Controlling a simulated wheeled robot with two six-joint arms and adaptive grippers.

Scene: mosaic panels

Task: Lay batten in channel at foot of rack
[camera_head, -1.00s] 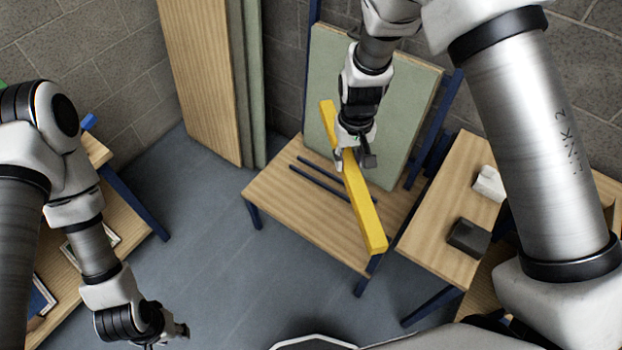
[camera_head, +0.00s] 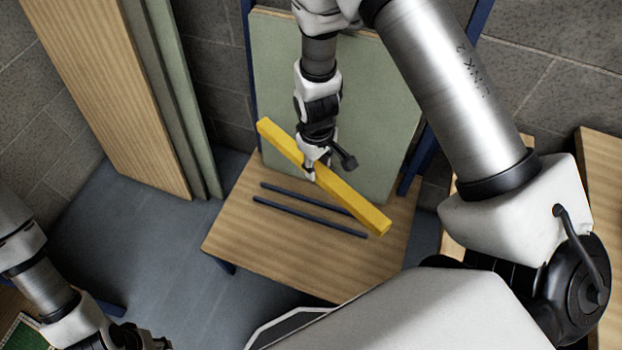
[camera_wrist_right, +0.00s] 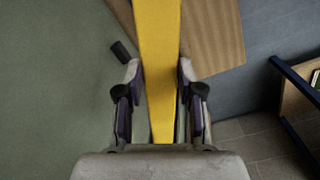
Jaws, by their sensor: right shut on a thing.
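A long yellow batten (camera_head: 352,204) is held in my right gripper (camera_head: 311,173), which is shut around its middle. The batten slants from upper left to lower right in the head view and appears above the rack's wooden shelf. In the right wrist view the batten (camera_wrist_right: 159,60) runs between both fingers (camera_wrist_right: 158,98). Two dark parallel rails (camera_head: 310,218) on the shelf form the channel, in front of the leaning green panel (camera_head: 375,110). The batten's right end overlaps the rails in the picture; its height above them is hard to judge. My left gripper (camera_head: 152,341) is at the bottom left, its fingers unclear.
The wooden shelf (camera_head: 275,255) is bare in front of the rails. Tall wood and green boards (camera_head: 110,95) lean on the block wall at left. Blue rack posts (camera_head: 418,160) flank the green panel. Another wooden table (camera_head: 600,185) stands at the right.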

